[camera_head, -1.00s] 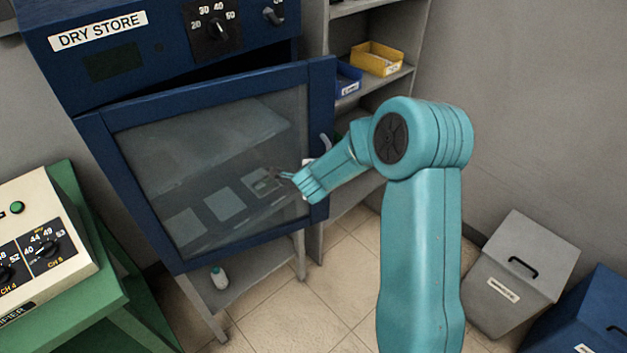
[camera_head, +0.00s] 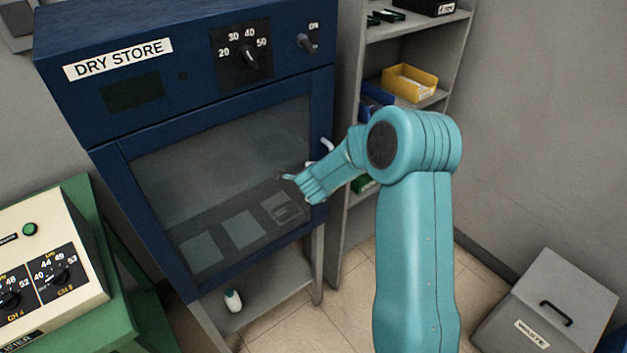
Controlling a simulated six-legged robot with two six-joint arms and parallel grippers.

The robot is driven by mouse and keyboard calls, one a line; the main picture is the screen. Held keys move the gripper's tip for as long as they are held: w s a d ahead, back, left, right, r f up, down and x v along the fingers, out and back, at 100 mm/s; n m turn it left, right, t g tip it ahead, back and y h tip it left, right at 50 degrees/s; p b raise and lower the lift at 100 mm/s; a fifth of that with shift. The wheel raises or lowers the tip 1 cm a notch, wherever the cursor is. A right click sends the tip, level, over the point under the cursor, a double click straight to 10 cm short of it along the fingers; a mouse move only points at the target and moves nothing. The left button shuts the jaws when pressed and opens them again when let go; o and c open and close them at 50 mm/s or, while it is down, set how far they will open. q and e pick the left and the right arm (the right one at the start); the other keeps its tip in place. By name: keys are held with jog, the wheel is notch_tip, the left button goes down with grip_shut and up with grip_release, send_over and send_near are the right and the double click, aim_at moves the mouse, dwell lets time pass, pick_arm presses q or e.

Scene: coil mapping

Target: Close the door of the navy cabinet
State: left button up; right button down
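The navy cabinet (camera_head: 190,58) has a DRY STORE label, a dial and a switch on its upper panel. Its glass-paned door (camera_head: 215,262) now looks flush, or nearly flush, with the cabinet front. A pale handle (camera_head: 326,146) shows at the door's right edge, partly behind my arm. My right gripper (camera_head: 286,177) is in front of the glass near the door's right side. Flat pale items show through the glass. My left gripper is not in view.
Grey shelves (camera_head: 405,27) with a yellow bin (camera_head: 410,82) and a blue bin (camera_head: 374,98) stand right of the cabinet. A green bench (camera_head: 112,325) with a cream instrument (camera_head: 45,265) is at left. A grey lidded bin (camera_head: 548,308) stands at lower right. A small bottle (camera_head: 233,300) sits below the cabinet.

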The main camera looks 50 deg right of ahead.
jog(key=shift+w+d+r, duration=0.1)
jog(key=shift+w+r, duration=0.25)
jog(key=shift+w, duration=0.05)
dwell(0.4)
jog(key=shift+f, duration=0.15)
